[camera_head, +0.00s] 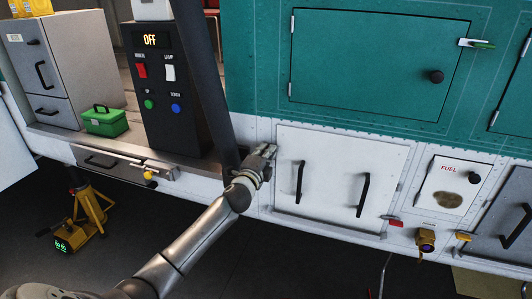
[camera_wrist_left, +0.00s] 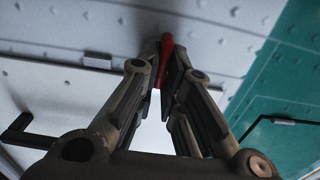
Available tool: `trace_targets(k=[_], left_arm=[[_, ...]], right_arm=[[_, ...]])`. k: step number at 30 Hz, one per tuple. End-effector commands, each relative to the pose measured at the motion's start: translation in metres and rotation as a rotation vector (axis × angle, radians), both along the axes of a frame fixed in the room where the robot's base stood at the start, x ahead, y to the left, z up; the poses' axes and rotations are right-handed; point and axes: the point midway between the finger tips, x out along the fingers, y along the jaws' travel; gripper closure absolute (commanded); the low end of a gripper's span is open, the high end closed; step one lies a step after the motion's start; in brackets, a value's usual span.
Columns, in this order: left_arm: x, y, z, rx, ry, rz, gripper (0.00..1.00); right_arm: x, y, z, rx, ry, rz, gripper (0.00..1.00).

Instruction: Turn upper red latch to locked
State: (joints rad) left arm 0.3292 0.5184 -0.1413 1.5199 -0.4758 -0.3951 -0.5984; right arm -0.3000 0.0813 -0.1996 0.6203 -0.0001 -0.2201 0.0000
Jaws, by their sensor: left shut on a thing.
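The upper red latch (camera_wrist_left: 167,50) shows in the left wrist view as a narrow red piece between my left fingertips. My left gripper (camera_wrist_left: 162,62) is shut on it, with the fingers covering part of it. In the head view my left gripper (camera_head: 268,151) is at the upper left corner of the white hatch panel (camera_head: 334,174), against the white lower wall. The latch is hidden behind the gripper there. My right gripper is in neither view.
A second red latch (camera_head: 396,222) sits at the panel's lower right. Two black handles (camera_head: 363,195) stick out from the panel. A dark post (camera_head: 205,85) and a control box (camera_head: 168,88) stand left of the gripper. A fuel panel (camera_head: 455,187) is at right.

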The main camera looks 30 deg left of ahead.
Motion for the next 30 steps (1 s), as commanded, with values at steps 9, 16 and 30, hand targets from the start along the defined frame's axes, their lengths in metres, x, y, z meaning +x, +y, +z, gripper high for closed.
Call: trace_targets(k=[9, 16, 30], left_arm=[[0.000, 0.000, -0.001, 0.000, 0.001, 0.000, 0.70], [0.000, 0.000, 0.000, -0.001, 0.001, 0.000, 0.70], [-0.053, -0.013, -0.001, 0.000, 0.001, -0.001, 0.70]], right_arm=[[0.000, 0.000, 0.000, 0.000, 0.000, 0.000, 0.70], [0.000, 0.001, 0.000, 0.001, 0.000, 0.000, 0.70], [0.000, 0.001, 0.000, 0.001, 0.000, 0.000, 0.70]])
